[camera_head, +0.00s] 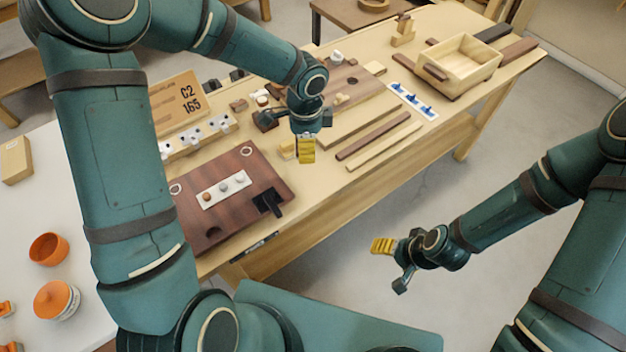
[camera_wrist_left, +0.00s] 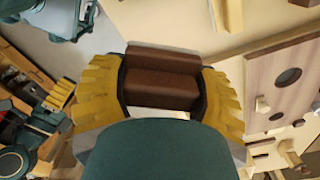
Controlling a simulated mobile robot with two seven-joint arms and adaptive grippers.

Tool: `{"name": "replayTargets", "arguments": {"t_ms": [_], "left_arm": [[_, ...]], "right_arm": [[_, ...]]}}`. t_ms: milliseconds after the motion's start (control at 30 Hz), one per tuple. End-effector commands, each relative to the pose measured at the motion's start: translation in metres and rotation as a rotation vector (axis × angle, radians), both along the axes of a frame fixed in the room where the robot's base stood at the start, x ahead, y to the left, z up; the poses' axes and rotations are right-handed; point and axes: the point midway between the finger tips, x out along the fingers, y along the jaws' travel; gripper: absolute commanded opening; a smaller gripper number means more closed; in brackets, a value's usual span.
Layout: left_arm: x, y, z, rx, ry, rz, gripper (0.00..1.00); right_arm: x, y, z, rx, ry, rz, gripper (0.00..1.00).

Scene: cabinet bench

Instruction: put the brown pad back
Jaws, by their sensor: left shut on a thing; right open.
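My right gripper (camera_head: 390,262) is open and empty, over the floor in front of the bench.
The dark brown board (camera_head: 235,170) carries a white plate and a black handle. A C2 165 card (camera_head: 178,102) stands behind.

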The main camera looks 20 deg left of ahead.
Motion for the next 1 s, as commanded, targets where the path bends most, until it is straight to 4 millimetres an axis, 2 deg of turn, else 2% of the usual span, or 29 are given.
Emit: {"name": "replayTargets", "arguments": {"t_ms": [300,500,733,1000], "left_arm": [[0.004,-0.012,-0.025,0.003,-0.003,-0.649,0.21],[0.006,-0.016,-0.032,0.006,-0.004,-0.907,0.21],[0.006,-0.017,-0.044,0.005,-0.003,-0.994,0.21],[0.005,-0.017,-0.09,0.005,-0.002,-0.995,0.21]], "right_arm": [[-0.003,0.001,-0.019,0.002,0.007,0.007,0.74],[-0.004,0.001,-0.024,0.003,0.01,0.009,0.74],[-0.005,0.001,-0.028,0.003,0.011,0.011,0.74],[-0.002,0.001,-0.043,0.001,0.004,0.009,0.74]]}}
